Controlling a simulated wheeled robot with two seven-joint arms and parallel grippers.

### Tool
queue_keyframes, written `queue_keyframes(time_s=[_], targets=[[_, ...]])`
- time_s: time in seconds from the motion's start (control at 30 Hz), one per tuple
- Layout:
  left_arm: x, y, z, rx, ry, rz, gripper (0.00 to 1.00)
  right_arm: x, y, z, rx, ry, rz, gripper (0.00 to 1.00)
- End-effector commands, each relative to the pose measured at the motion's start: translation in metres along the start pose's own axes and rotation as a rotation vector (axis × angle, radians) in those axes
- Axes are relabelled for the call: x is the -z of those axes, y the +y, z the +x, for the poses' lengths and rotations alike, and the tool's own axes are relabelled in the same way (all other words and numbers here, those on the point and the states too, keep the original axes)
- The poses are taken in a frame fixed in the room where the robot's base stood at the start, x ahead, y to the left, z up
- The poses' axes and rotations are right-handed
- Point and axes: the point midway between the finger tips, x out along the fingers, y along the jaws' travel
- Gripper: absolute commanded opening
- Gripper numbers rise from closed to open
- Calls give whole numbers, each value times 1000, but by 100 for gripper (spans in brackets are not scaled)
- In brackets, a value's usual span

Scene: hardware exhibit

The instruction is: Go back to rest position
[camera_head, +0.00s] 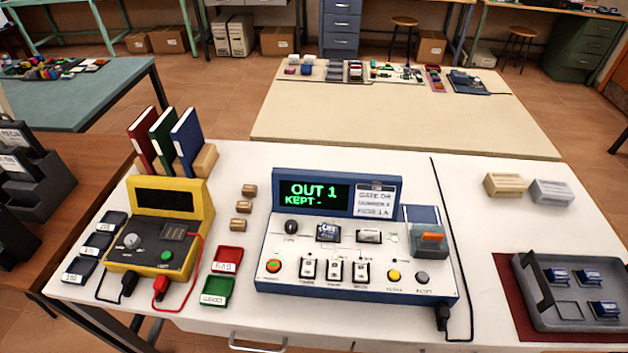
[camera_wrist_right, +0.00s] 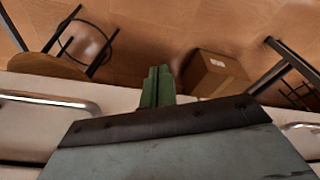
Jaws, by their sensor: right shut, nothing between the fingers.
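Neither of my arms nor grippers shows in the head view. In the right wrist view my right gripper (camera_wrist_right: 157,88) shows as a narrow green pair of fingers, shut and empty. It is over the floor by a pale edge with a metal handle, apart from any of the devices. My left gripper is in no view. On the white table (camera_head: 350,160) stand a blue and white tester (camera_head: 345,285) reading "OUT 1 KEPT -" and a yellow meter (camera_head: 165,225) with red and black leads.
A red tray (camera_head: 228,259) and a green tray (camera_head: 216,291) lie between the devices. A grey tray (camera_head: 545,295) with several blue parts sits at right on a dark red mat. Three binders (camera_head: 165,138) stand at back left. A stool (camera_wrist_right: 75,45) and a cardboard box (camera_wrist_right: 212,72) show in the wrist view.

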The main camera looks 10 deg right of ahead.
Motion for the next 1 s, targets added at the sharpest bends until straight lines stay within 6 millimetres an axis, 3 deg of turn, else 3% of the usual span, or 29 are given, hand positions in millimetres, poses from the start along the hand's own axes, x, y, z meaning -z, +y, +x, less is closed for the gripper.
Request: queue_keyframes(time_s=[0.03, 0.2, 0.4, 0.5, 0.63, 1.0], targets=[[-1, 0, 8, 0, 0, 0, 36, -17, -1, 26, 1, -18, -2, 0], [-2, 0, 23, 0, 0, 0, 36, -74, -4, 89, 5, -53, -10, 0], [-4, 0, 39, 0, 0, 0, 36, -144, -6, 140, 8, -87, -19, 0], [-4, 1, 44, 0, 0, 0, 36, -173, -6, 152, 9, -99, -22, 0], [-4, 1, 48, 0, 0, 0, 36, -196, -6, 160, 10, -109, -26, 0], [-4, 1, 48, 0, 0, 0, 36, -204, -6, 161, 10, -111, -27, 0]])
